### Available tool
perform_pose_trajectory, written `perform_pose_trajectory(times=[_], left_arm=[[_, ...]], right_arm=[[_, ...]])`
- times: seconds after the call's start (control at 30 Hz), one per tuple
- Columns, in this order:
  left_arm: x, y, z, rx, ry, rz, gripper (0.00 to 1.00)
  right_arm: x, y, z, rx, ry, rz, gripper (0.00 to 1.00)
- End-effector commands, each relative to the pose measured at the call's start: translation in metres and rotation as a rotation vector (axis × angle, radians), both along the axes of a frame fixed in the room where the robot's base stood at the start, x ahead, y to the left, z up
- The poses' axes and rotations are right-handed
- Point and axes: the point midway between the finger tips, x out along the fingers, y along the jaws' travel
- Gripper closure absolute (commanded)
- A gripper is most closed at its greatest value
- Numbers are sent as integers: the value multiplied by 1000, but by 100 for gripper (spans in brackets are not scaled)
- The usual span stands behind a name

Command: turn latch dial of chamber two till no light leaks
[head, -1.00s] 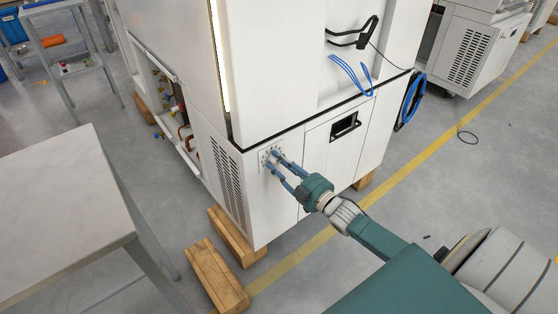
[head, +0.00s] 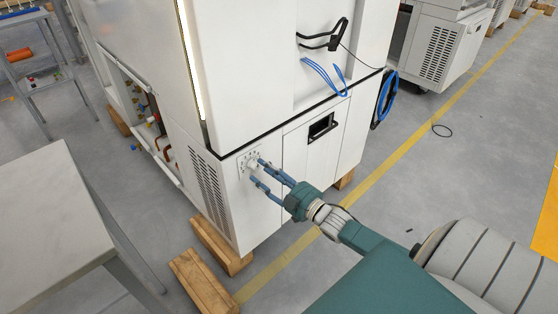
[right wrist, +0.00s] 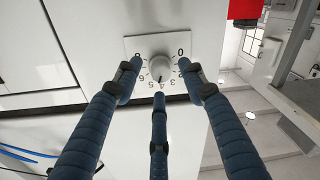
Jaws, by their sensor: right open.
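The latch dial (head: 252,163) is a light round knob on a square numbered plate, low on the front of the white chamber (head: 262,206). The right wrist view shows the dial (right wrist: 160,68) face on, with digits around it; its exact setting is hard to read. My right gripper (head: 257,171) is open, its blue fingers pointing at the plate. In the wrist view its fingertips (right wrist: 160,76) spread left, right and below the dial, with visible gaps to the knob. A bright strip of light (head: 188,60) shows along the chamber's door edge. My left gripper is out of view.
A grey table (head: 45,215) stands at the left front. Wooden blocks (head: 205,283) lie on the floor by the chamber. Floor at right is mostly clear.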

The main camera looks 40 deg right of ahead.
Motion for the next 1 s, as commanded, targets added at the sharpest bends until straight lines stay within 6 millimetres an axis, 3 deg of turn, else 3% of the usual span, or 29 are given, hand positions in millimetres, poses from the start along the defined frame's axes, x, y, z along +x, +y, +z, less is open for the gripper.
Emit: perform_pose_trajectory(times=[0.2,0.4,0.6,1.0], left_arm=[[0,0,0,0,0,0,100],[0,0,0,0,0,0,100],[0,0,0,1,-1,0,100],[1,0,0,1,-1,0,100]], right_arm=[[-50,-6,-3,-1,5,1,59],[-81,-11,-3,2,2,0,59],[-92,-13,-3,1,1,0,59],[-92,-13,-3,1,1,0,59]])
